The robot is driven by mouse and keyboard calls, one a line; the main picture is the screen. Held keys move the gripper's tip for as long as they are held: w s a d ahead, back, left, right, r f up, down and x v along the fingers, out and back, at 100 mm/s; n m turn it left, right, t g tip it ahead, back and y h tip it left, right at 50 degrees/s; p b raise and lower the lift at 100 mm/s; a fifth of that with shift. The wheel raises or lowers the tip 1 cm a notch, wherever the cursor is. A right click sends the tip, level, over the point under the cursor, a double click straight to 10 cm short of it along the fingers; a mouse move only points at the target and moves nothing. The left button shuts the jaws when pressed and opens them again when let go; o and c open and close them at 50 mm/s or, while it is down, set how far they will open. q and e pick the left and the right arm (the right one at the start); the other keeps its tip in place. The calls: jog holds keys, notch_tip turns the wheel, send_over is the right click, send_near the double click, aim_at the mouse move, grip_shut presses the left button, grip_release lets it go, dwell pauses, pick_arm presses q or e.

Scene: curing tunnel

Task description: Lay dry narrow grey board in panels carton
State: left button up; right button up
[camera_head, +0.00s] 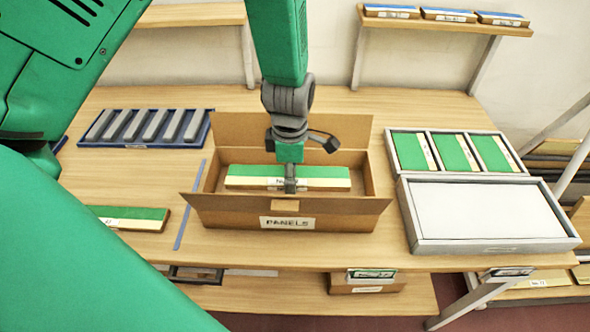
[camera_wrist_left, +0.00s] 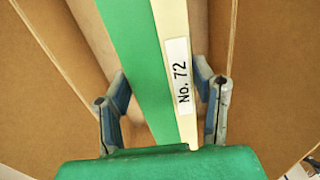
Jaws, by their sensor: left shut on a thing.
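The panels carton (camera_head: 290,223) stands open on the table with a "PANELS" label on its front. My left gripper (camera_head: 290,182) reaches down into it from above. It is shut on a green and cream board (camera_head: 245,172), which lies lengthwise within the carton walls. In the left wrist view the fingers (camera_wrist_left: 163,110) stand on either side of this board (camera_wrist_left: 138,60), labelled "No. 72". I cannot tell if it touches the carton floor. Several narrow grey boards (camera_head: 155,124) lie in a dark blue tray (camera_head: 84,141) at the left. My right gripper is not in view.
A green and cream board (camera_head: 135,213) lies at the table's left front, beside a blue strip (camera_head: 189,205). At right are a grey tray with green boards (camera_head: 455,152) and a pale, white-surfaced tray (camera_head: 480,208). A wall shelf (camera_head: 450,25) holds several small boards.

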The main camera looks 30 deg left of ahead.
pick_arm(q)
jog(key=f, duration=0.1)
jog(key=f+b, duration=0.1)
jog(key=shift+a+f, duration=0.3)
jog(key=shift+f, duration=0.1)
jog(key=shift+d+f+b, duration=0.35)
jog(key=shift+f+b, duration=0.15)
jog(key=shift+f, duration=0.35)
jog(key=shift+d+f+b, duration=0.3)
jog(key=shift+f+b, duration=0.2)
jog(key=shift+f, duration=0.35)
jog(key=shift+a+f+b, duration=0.2)
jog(key=shift+f+b, duration=0.1)
jog(key=shift+f, duration=0.3)
jog(key=shift+a+f, duration=0.3)
jog(key=shift+f, duration=0.1)
jog(key=shift+d, duration=0.35)
